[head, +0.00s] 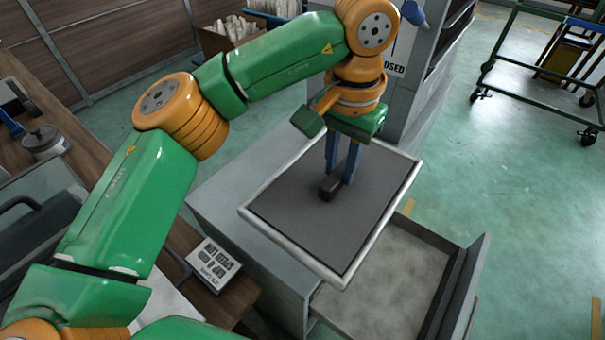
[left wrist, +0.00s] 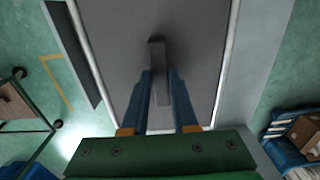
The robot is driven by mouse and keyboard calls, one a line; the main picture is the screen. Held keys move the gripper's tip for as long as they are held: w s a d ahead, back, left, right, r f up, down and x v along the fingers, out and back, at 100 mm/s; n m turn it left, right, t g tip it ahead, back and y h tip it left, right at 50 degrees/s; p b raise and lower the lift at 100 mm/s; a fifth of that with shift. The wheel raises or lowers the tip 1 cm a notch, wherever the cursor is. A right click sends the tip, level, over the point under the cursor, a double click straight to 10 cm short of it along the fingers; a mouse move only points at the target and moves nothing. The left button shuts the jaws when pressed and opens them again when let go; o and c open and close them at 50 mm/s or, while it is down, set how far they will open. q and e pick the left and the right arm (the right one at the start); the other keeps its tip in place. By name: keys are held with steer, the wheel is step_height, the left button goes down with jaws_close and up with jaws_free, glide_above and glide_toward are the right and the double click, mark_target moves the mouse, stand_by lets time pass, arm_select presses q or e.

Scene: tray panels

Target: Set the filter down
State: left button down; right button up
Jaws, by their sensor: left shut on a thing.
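The filter (head: 290,205) looks like a flat dark grey panel with a pale raised frame and a small dark handle (head: 328,190) near its middle. My left gripper (head: 339,177) points down from above and is shut on this handle. In the left wrist view, the filter (left wrist: 205,50) fills the middle, and the two blue fingers of the gripper (left wrist: 160,75) stand on either side of the handle (left wrist: 157,55). The filter is over the grey cabinet top (head: 235,195). I cannot tell whether it touches the top. My right gripper is not in view.
An open, empty drawer (head: 385,285) juts out at the lower right, partly under the filter's near corner. A grey machine (head: 425,75) stands behind. A wooden bench with a keypad box (head: 212,265) is at left. A green cart (head: 545,60) stands on clear floor at right.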

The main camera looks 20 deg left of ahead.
mark_target(303, 163)
arm_select(q)
steer(key=w+a+f, duration=0.1)
steer(key=a+f, duration=0.3)
steer(key=w+a+f+p, duration=0.1)
steer(key=a+f, duration=0.1)
steer(key=a, duration=0.1)
steer(key=shift+w+f, duration=0.15)
steer(key=shift+w, duration=0.15)
step_height(303, 163, down, 3)
steer(key=shift+a+f, duration=0.1)
steer(key=shift+a, duration=0.05)
steer(key=shift+s+f, duration=0.1)
steer(key=shift+f, duration=0.15)
steer(key=shift+f, duration=0.15)
steer(key=c, duration=1.1)
jaws_free()
steer(key=shift+f, duration=0.1)
steer(key=o, duration=0.4)
